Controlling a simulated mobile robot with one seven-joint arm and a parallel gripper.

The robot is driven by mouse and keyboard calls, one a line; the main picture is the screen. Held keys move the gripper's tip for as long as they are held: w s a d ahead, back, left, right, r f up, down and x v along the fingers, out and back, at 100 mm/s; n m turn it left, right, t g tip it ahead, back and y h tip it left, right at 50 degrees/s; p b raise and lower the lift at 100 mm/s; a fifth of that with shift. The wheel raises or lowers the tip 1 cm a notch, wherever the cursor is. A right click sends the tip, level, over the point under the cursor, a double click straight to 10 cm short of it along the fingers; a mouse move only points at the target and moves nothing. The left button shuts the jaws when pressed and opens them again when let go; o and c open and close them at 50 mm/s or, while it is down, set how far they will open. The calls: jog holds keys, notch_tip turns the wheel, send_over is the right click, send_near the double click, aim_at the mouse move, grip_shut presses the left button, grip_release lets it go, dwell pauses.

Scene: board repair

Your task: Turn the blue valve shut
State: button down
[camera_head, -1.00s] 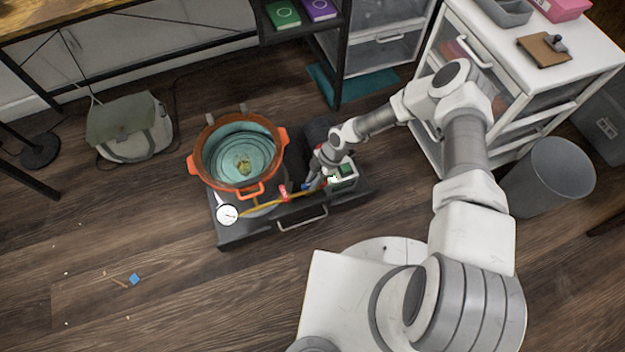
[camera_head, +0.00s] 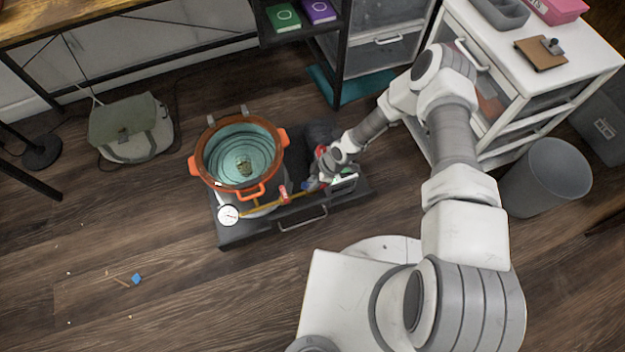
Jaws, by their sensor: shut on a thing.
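The blue valve (camera_head: 304,185) shows as a small patch of blue on the yellow pipe (camera_head: 270,205), at the right end of the dark board. My gripper (camera_head: 312,184) is at the valve, its fingers closed around it; the fingers and arm hide most of the handle, so its angle cannot be told. A red valve (camera_head: 283,193) sits on the same pipe to the left, apart from my gripper. A round white gauge (camera_head: 228,215) is at the pipe's left end.
An orange-rimmed pot (camera_head: 205,176) stands on the dark board (camera_head: 240,237) left of my gripper. A green and white box lies partly behind my wrist. A white drawer cabinet (camera_head: 590,60) and a grey bin (camera_head: 550,180) stand at the right.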

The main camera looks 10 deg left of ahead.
jog(key=m+t+p, duration=0.1)
jog(key=m, duration=0.2)
jog(key=m+t+p, duration=0.1)
jog(key=m, duration=0.2)
jog(key=shift+s+r+t+h, duration=0.1)
jog(key=shift+s+t+h, duration=0.1)
jog(key=shift+t+h, duration=0.1)
jog(key=m+t, duration=0.1)
jog(key=m, duration=0.2)
jog(key=shift+a+m+h, duration=0.1)
jog(key=shift+m+h, duration=0.2)
jog(key=shift+m, duration=0.1)
jog(key=shift+m+t+h, duration=0.4)
jog(key=shift+m+t, duration=0.1)
jog(key=shift+m, duration=1.5)
jog(key=c, duration=0.8)
grip_release()
jog(key=shift+o, duration=0.2)
jog(key=shift+s, duration=0.1)
jog(key=p+v, duration=0.6)
jog(key=v, duration=1.1)
jog(key=shift+a+r+p, duration=0.2)
jog(key=shift+a+p, duration=0.05)
jog(key=shift+p, duration=0.1)
